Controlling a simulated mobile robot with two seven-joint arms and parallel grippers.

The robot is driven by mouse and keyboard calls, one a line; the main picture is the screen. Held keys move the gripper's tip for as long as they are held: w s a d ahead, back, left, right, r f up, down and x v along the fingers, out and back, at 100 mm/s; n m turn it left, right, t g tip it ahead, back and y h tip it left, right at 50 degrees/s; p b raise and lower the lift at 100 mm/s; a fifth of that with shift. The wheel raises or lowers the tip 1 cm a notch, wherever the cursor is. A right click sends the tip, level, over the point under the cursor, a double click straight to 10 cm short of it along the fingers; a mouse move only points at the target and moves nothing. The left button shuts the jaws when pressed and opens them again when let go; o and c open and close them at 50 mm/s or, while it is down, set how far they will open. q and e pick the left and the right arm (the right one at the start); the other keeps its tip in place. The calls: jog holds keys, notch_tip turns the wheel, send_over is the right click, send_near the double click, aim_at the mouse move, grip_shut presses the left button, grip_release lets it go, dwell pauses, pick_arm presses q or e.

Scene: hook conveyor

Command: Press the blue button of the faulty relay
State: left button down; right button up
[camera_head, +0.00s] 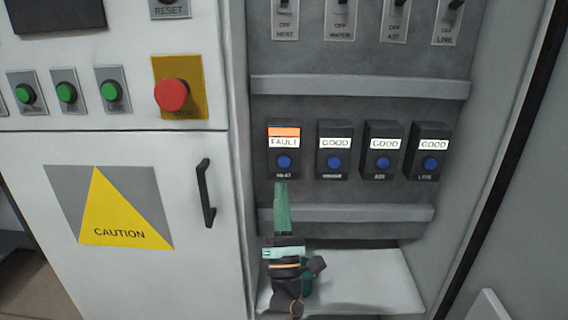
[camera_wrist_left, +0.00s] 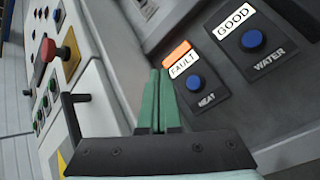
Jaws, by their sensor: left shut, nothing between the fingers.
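The faulty relay (camera_head: 284,152) is the leftmost of the row in the head view, with an orange lamp, a FAULT label and the name HEAT. Its blue button (camera_head: 284,162) is uncovered. In the left wrist view the relay's FAULT label (camera_wrist_left: 184,64) and blue button (camera_wrist_left: 194,82) show just right of the fingertips. My left gripper (camera_head: 281,186) is shut and empty, its green fingers pointing up just below the relay; its fingertips also show in the wrist view (camera_wrist_left: 160,74). Contact with the button is not visible. My right gripper is not in view.
Other relays labelled GOOD (camera_head: 335,150) stand to the right. A grey rail (camera_head: 350,213) runs below them and switches (camera_head: 340,18) sit above. At left are a door handle (camera_head: 206,193), a red stop button (camera_head: 172,94) and green buttons (camera_head: 67,92).

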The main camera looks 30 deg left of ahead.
aim_at(284, 162)
pick_arm(q)
jog(key=w+a+b, duration=0.1)
jog(key=w, duration=0.1)
jog(key=w+a+b, duration=0.2)
jog(key=w, duration=0.1)
jog(key=w+a+b, duration=0.1)
jog(key=w, duration=0.1)
jog(key=shift+w+a, duration=0.15)
jog(key=shift+a, duration=0.1)
dwell(0.6)
dwell(1.3)
jog(key=shift+w+a+f+b, duration=0.1)
jog(key=shift+w+b, duration=0.1)
jog(key=shift+b, duration=0.4)
jog(key=shift+w+a, duration=0.1)
jog(key=shift+w, duration=0.05)
